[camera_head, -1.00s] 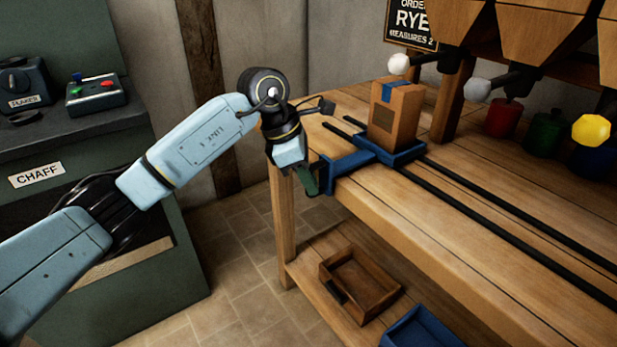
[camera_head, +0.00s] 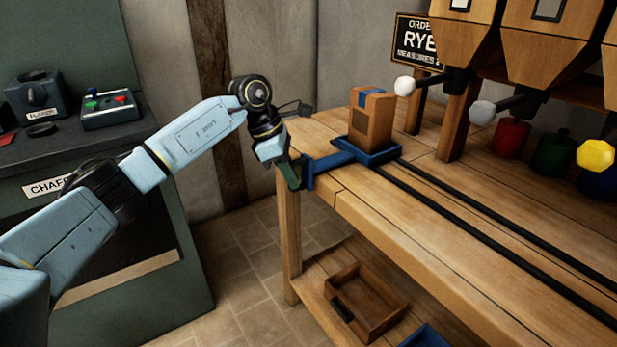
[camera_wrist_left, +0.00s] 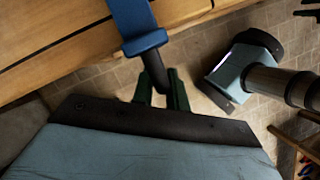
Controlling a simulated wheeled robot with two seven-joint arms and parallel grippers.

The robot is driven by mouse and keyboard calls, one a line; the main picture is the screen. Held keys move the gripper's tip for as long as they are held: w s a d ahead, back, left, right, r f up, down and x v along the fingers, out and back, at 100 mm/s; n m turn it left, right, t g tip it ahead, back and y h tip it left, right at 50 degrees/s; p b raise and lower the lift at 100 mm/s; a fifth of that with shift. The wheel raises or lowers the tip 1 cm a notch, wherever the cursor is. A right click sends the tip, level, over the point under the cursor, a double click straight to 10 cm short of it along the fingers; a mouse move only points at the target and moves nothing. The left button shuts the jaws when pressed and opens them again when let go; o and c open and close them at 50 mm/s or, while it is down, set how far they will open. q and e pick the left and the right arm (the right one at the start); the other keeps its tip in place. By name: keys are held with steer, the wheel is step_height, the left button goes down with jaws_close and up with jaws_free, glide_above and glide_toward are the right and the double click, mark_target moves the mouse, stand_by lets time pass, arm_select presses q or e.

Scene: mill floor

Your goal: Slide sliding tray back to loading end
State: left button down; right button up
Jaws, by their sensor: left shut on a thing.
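The blue sliding tray (camera_head: 382,157) sits at the far left end of two black rails on the wooden bench. A brown box-like bag with a blue top (camera_head: 371,118) stands upright on it. The tray's blue handle (camera_head: 322,170) sticks out past the bench's front edge. My left gripper (camera_head: 291,174) is shut on this handle. In the left wrist view, the green fingers (camera_wrist_left: 161,92) close around the handle's dark lower end, under its blue part (camera_wrist_left: 143,38).
The black rails (camera_head: 470,222) run clear to the right of the tray. Hoppers with knobbed levers (camera_head: 405,86) hang above the bench's back. A wooden box (camera_head: 365,300) lies on the lower shelf. A green chaff machine (camera_head: 120,220) stands at left.

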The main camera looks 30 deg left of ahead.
arm_select(q)
steer(key=shift+a, duration=0.25)
arm_select(e)
steer(key=shift+w+d+r, duration=0.1)
steer(key=shift+w, duration=0.1)
arm_select(q)
steer(key=c, duration=1.4)
jaws_free()
steer(key=shift+c, duration=0.2)
arm_select(e)
steer(key=shift+w+r, duration=0.15)
steer(key=shift+r, duration=0.05)
arm_select(q)
steer(key=shift+d, duration=0.1)
